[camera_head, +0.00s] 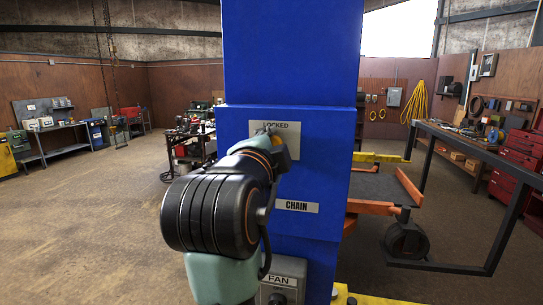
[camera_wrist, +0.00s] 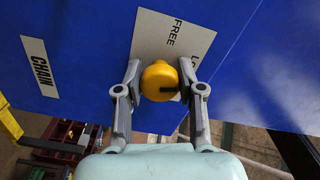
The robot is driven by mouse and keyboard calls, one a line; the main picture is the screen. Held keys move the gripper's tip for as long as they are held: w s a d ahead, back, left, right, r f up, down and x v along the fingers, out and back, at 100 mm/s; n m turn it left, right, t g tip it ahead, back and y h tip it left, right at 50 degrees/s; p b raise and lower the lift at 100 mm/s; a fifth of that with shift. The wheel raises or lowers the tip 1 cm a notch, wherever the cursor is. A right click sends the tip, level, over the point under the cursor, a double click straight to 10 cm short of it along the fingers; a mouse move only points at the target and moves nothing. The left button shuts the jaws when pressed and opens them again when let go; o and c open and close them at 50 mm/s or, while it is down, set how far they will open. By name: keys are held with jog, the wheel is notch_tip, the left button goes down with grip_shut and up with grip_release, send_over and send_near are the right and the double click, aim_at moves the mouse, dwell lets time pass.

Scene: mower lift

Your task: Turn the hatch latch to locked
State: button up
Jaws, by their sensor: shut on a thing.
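The hatch latch is a round yellow knob (camera_wrist: 155,80) on a pale label plate (camera_wrist: 155,32) fixed to the blue column. A dark mark on the knob runs toward the right side in the wrist view. The plate reads FREE, and a second word beside it is partly hidden. In the head view the word LOCKED shows at the top of the plate (camera_head: 291,128). My gripper (camera_wrist: 161,67) is shut on the knob, one finger on each side. In the head view my arm covers most of the plate, and only a yellow bit of the knob (camera_head: 283,158) shows.
The blue column (camera_head: 292,50) fills the middle of the head view. A CHAIN label (camera_head: 297,206) sits below the plate, and a grey FAN box (camera_head: 284,273) is lower down. A dark metal frame (camera_head: 458,268) and orange lift parts stand to the right. Open floor lies left.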

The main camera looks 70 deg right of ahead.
jog(key=shift+m+b, duration=0.75)
jog(key=shift+m, duration=1.05)
jog(key=o, duration=1.1)
jog(key=shift+o, duration=0.2)
jog(key=s+a, duration=0.2)
jog(key=a, duration=1)
jog(key=shift+d, duration=0.1)
